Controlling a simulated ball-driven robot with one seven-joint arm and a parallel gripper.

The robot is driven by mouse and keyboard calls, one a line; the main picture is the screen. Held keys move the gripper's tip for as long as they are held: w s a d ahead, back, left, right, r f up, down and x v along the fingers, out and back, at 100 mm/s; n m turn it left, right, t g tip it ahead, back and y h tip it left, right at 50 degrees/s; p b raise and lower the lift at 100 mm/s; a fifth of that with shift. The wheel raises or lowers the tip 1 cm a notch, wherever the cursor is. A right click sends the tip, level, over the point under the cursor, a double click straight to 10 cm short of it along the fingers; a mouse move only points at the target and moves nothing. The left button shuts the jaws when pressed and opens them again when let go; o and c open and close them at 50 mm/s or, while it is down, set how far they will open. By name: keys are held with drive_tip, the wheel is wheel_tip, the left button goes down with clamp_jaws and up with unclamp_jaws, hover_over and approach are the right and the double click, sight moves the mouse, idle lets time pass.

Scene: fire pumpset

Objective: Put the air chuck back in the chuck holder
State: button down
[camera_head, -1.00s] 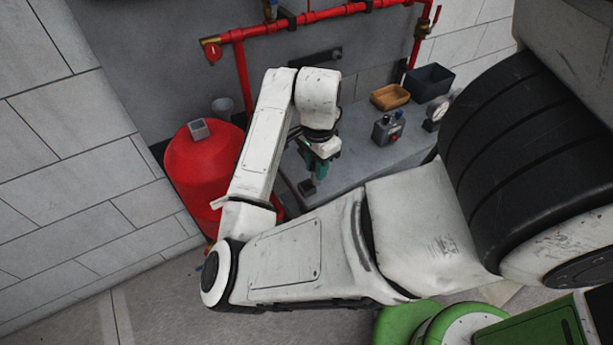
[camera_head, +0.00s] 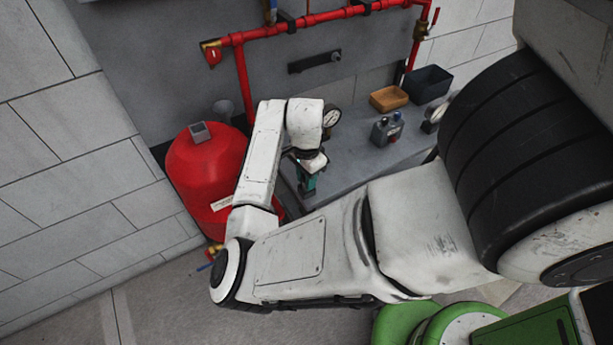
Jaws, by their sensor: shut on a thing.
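My gripper (camera_head: 308,184) hangs below my wrist over the left front end of the grey bench. It is shut on a small teal and dark piece, which I take to be the air chuck; my wrist and fingers hide most of it. I cannot tell for certain which fixture is the chuck holder. A small grey square socket (camera_head: 200,131) stands on top of the red tank (camera_head: 205,170), left of my arm. A dark wall bar with a round knob (camera_head: 315,61) is behind and above my gripper.
The grey bench (camera_head: 355,165) carries a round gauge (camera_head: 331,116) close behind my wrist, a grey control box (camera_head: 387,130), an orange tray (camera_head: 389,98) and a dark bin (camera_head: 428,83). Red pipes (camera_head: 320,17) run along the wall. The bench middle is clear.

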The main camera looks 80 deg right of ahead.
drive_tip(key=shift+f, duration=0.2)
drive_tip(key=c, duration=0.9)
unclamp_jaws()
drive_tip(key=shift+r, duration=0.1)
drive_tip(key=d+r+n+h, duration=0.35)
drive_tip(key=r+n, duration=0.25)
drive_tip(key=r, duration=0.8)
drive_tip(key=w+a+f+n+t, duration=0.1)
drive_tip(key=w+a+f+n, duration=0.1)
drive_tip(key=a+f+n, duration=0.45)
drive_tip(key=w+a+f+n+t, duration=0.15)
drive_tip(key=a+f+n, duration=0.25)
drive_tip(key=a+n, duration=0.55)
drive_tip(key=s+a+f+n+y, duration=0.1)
drive_tip(key=a, duration=0.3)
drive_tip(key=s+a+f+n+g+y, duration=0.1)
drive_tip(key=a+f, duration=0.1)
drive_tip(key=a, duration=0.2)
drive_tip(key=s+a+f+n+y, duration=0.1)
drive_tip(key=s+a+f, duration=0.1)
drive_tip(key=a, duration=0.2)
drive_tip(key=shift+s+a+f+n+g, duration=0.1)
drive_tip(key=shift+a+f+n+g, duration=0.15)
drive_tip(key=shift+a+n, duration=0.1)
